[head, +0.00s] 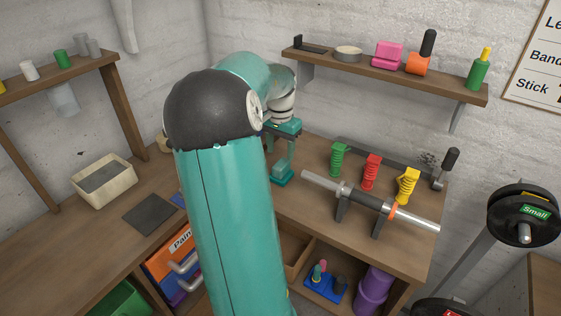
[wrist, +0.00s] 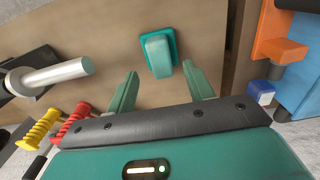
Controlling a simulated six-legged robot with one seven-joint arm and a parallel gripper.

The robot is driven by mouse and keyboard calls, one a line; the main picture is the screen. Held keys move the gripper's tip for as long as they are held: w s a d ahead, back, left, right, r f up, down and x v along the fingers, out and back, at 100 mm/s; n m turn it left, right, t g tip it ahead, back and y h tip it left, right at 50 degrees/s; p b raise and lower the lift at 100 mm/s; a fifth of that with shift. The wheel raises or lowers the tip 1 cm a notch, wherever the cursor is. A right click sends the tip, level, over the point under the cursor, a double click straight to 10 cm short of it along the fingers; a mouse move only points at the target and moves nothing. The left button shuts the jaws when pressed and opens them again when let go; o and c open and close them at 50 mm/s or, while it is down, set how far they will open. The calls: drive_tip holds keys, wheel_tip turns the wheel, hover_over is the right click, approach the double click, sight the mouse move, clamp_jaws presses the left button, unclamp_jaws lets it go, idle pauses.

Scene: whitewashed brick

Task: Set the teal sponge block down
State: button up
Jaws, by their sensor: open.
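The teal sponge block (wrist: 157,54) rests on the wooden bench top (wrist: 110,40), in the wrist view. My gripper (wrist: 160,80) is open, with one finger on each side and a gap to the block. The block lies just beyond the fingertips, and neither finger appears to touch it. In the head view my gripper (head: 286,152) points down over the bench, with the teal block (head: 282,179) below it. My arm hides part of the bench to the left of it.
A metal bar (head: 325,187) on a stand lies to the right, with green (head: 338,160), red (head: 371,172) and yellow (head: 406,185) coil grips behind it. A cream bin (head: 103,184) and dark mat (head: 148,215) are left. A shelf (head: 385,75) hangs above.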

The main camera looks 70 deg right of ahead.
sight(279, 164)
wheel_tip(279, 164, up, 5)
drive_tip(key=shift+r, duration=0.1)
drive_tip(key=w+a+r+n+t, duration=0.15)
drive_tip(key=w+a+n, duration=0.35)
drive_tip(key=a, duration=0.7)
drive_tip(key=w+a+r+n+t, duration=0.1)
drive_tip(key=w+a+r+n, duration=0.25)
drive_tip(key=w+a, duration=0.6)
drive_tip(key=s+a+n+t, duration=0.1)
drive_tip(key=s+a+n, duration=0.2)
drive_tip(key=a, duration=0.6)
drive_tip(key=s+a+f+n+t, duration=0.1)
drive_tip(key=a+n, duration=0.3)
drive_tip(key=a, duration=0.6)
drive_tip(key=s+a+n+t, duration=0.1)
drive_tip(key=s+a+n, duration=0.3)
drive_tip(key=a, duration=0.6)
drive_tip(key=shift+s+f, duration=0.3)
drive_tip(key=shift+f, duration=0.1)
